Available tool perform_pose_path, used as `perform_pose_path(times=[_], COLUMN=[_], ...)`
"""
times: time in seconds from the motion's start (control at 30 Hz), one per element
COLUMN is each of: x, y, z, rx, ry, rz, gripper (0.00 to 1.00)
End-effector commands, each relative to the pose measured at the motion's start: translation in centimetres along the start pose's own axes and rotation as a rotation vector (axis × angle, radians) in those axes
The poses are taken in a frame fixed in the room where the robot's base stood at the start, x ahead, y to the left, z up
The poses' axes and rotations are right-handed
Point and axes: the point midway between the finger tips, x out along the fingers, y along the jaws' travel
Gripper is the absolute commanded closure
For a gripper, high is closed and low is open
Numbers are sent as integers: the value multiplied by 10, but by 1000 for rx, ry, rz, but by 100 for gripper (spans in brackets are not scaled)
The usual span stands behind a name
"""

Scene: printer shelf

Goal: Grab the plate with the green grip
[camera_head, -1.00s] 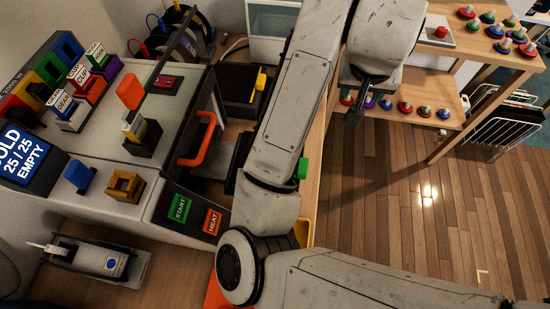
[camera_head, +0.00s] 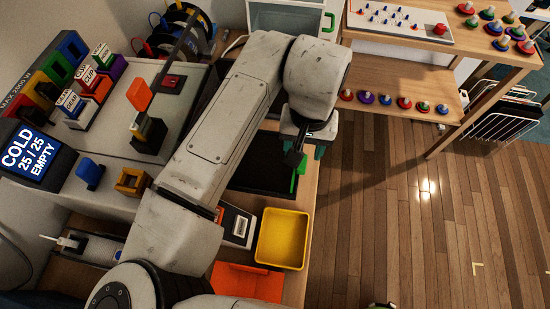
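A flat black plate (camera_head: 262,168) lies on the wooden counter beside the machine, partly covered by my arm. Its green grip (camera_head: 301,171) shows at the plate's right side, just below my gripper. My gripper (camera_head: 300,157) points down over this right edge, with dark finger parts close above the green grip. The fingertips are small and partly hidden, so I cannot tell whether they are open, shut or touching the grip.
A yellow bin (camera_head: 283,239) and an orange sheet (camera_head: 246,281) lie nearer on the counter. The machine with its COLD display (camera_head: 31,155) stands at left. A wooden shelf (camera_head: 408,78) with several coloured knobs stands at back right. Wooden floor is clear at right.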

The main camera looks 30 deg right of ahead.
Motion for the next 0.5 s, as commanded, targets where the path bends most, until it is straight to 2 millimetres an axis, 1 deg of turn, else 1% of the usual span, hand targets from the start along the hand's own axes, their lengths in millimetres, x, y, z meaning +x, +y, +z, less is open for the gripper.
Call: perform_pose_path(times=[0.17,0.3,0.4,0.5], x=[19,40,48,51], y=[2,3,3,3], z=[1,1,1,1], rx=[-2,-2,-1,-1], ry=[-3,-3,-2,-1], rz=[1,1,1,1], gripper=[47,47,47,47])
